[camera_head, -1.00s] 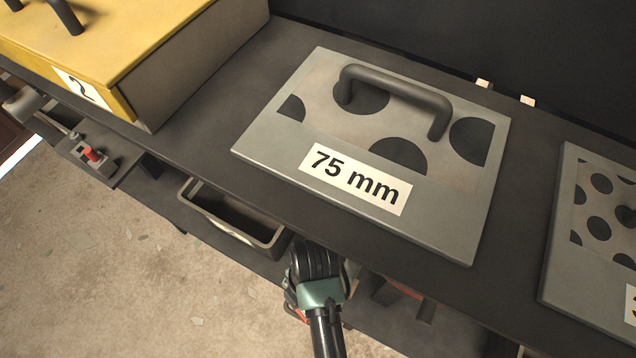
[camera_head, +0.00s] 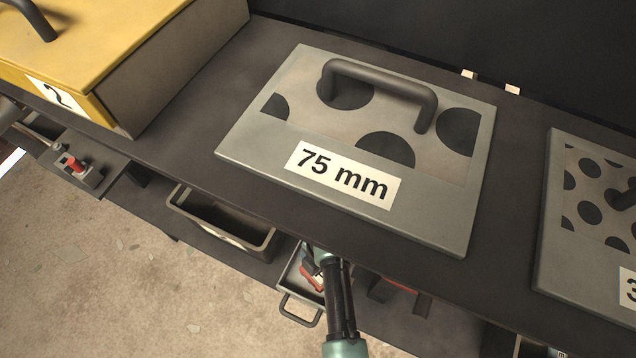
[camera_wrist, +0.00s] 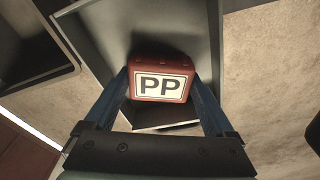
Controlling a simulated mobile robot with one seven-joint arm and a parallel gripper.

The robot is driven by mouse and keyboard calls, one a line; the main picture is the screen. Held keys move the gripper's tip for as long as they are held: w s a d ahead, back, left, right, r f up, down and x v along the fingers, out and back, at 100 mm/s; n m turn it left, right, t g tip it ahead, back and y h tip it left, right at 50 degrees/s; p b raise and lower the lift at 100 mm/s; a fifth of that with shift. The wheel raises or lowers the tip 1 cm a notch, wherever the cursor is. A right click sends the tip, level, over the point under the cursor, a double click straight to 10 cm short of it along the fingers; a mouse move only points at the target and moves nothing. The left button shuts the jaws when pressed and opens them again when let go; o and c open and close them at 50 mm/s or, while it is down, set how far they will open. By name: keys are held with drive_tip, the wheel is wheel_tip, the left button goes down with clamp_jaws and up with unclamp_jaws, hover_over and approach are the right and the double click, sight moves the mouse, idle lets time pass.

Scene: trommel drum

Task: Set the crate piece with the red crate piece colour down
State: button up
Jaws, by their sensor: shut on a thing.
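A red crate piece (camera_wrist: 161,90) with a white "PP" label sits between the two blue fingers of my gripper (camera_wrist: 163,84) in the wrist view. The fingers are shut on its sides. Part of the piece also shows in red in the head view (camera_head: 312,279), beside my dark arm link. The piece is inside the outline of a grey tray (camera_wrist: 88,32), whose wall and floor show around it. The tray's rim and wire handle (camera_head: 300,319) also show in the head view below the shelf. Whether the piece touches the tray floor I cannot tell.
An open grey bin (camera_head: 222,222) stands left of the tray. The dark shelf (camera_head: 190,137) overhangs them, carrying a "75 mm" screen plate (camera_head: 447,224), another perforated plate (camera_head: 565,250) and a yellow box (camera_head: 105,50). A bracket with a red knob (camera_head: 74,163) is at the left.

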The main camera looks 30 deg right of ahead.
drive_tip(key=shift+f, duration=0.1)
drive_tip(key=o, duration=1.1)
drive_tip(key=shift+c, duration=0.2)
drive_tip(key=shift+w+d+r+p, duration=0.1)
drive_tip(key=shift+d+r+p, duration=0.1)
drive_tip(key=shift+r, duration=1.75)
drive_tip(key=shift+d+r+p, duration=0.15)
drive_tip(key=shift+d+r, duration=0.05)
drive_tip(key=shift+r, duration=1.7)
